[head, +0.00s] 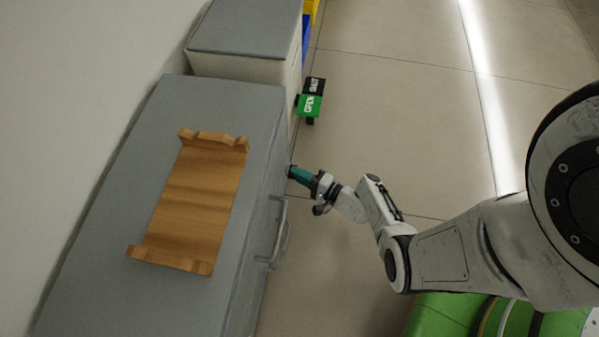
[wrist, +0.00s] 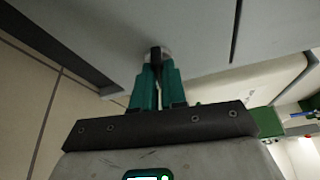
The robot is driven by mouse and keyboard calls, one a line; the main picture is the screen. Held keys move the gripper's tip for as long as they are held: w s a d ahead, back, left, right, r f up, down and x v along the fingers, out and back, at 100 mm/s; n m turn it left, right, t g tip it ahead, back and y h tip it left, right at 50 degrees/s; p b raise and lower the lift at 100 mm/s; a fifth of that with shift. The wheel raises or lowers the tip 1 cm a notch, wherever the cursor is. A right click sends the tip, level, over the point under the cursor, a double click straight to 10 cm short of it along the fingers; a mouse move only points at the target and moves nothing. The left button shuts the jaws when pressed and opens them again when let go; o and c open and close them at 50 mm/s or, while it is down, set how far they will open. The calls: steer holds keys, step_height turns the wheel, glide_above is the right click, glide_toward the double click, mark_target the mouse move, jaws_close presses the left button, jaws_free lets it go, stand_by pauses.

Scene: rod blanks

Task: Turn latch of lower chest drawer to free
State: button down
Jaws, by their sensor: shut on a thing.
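The grey chest (head: 215,105) stands along the left of the head view, and its front faces my arm. My gripper (head: 290,171) is at that front, beside the upper end of a bar handle (head: 281,232). In the wrist view, the teal fingers of my gripper (wrist: 156,75) are shut on the latch (wrist: 155,53), a small dark piece on a pale round base against the grey front. The fingers cover much of the latch. In the head view, the latch is too small and too hidden to tell its angle.
A wooden cradle (head: 195,205) lies on the chest top. Another grey-topped cabinet (head: 245,28) stands beyond the chest. A green OPEN sign (head: 310,106) and a black SHUT sign (head: 314,86) stick out near it. The tiled floor (head: 400,110) beyond my arm is clear.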

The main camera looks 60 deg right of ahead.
steer(key=shift+w+d+r+m+g+y+p, duration=0.15)
steer(key=shift+m+g+y+p, duration=0.7)
steer(key=shift+m, duration=1.1)
steer(key=shift+s+d+r+m+g+y+p, duration=0.15)
steer(key=shift+m+g+y+p, duration=0.7)
steer(key=shift+m, duration=1.05)
steer(key=shift+w+d+m+g+y+p, duration=0.15)
steer(key=shift+m+g+y+p, duration=0.65)
steer(key=shift+m, duration=1.15)
steer(key=shift+p, duration=0.3)
steer(key=c, duration=1.2)
jaws_free()
steer(key=p+v, duration=0.3)
steer(key=v, duration=0.7)
steer(key=shift+s+d, duration=0.15)
steer(key=shift+s, duration=0.3)
